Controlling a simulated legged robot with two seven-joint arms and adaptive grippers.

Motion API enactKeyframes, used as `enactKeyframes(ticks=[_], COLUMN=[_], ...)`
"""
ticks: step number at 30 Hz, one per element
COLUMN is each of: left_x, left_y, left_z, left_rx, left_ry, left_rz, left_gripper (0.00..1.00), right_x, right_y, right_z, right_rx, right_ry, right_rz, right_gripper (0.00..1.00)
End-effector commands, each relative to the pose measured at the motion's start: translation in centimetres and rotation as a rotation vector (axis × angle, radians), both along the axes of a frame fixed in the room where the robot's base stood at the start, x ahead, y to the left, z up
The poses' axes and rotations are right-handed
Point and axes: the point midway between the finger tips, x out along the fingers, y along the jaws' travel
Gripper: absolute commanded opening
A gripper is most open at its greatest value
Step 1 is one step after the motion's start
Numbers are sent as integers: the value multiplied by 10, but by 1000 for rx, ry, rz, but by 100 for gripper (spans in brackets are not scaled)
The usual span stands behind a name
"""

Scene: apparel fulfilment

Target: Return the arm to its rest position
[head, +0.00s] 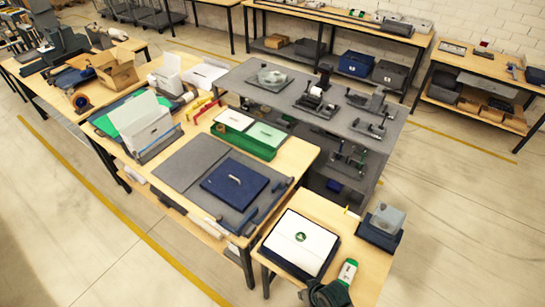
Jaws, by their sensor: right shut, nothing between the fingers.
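My right gripper (325,292) shows only as a small dark shape at the bottom edge, over the front of the small wooden table (372,268). It is shut with nothing held. The picture is too coarse to separate its fingers, and the rest of that arm is out of frame. A green and white handheld item (347,272) lies right beside it, and I cannot tell whether they touch. A dark tray with a white sheet and round green mark (301,242) lies behind it to the left. My left gripper is not in the picture.
A blue-grey device (382,226) stands at the small table's back right. The long wooden table (305,152) holds a grey mat with a dark blue folded item (234,184), a green box (250,131) and an open carton (115,68). A grey table (235,80) stands behind. Floor at right is clear.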

Motion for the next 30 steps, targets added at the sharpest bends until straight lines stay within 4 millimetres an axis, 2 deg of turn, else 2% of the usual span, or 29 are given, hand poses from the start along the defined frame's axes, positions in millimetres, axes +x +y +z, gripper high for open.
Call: enactKeyframes(ticks=[1, 9, 13, 14, 19, 26, 29, 30], left_x=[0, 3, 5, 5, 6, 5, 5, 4], left_y=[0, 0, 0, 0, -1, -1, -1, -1], left_z=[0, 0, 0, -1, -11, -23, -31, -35], left_rx=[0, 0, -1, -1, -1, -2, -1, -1], left_ry=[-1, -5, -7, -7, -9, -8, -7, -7], left_rz=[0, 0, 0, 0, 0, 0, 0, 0], left_gripper=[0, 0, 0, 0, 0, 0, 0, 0], right_x=[-10, -51, -73, -73, -61, -58, -62, -65], right_y=[-12, -79, -111, -113, -109, -107, -106, -107], right_z=[0, 2, 5, -2, -58, -143, -191, -214], right_rx=[-16, -160, -239, -247, -244, -245, -245, -246], right_ry=[-5, -24, -15, -12, 6, 36, 54, 61], right_rz=[-15, -68, -87, -84, -77, -70, -64, -62], right_gripper=[0, 0, 0, 0, 0, 0, 0, 0])
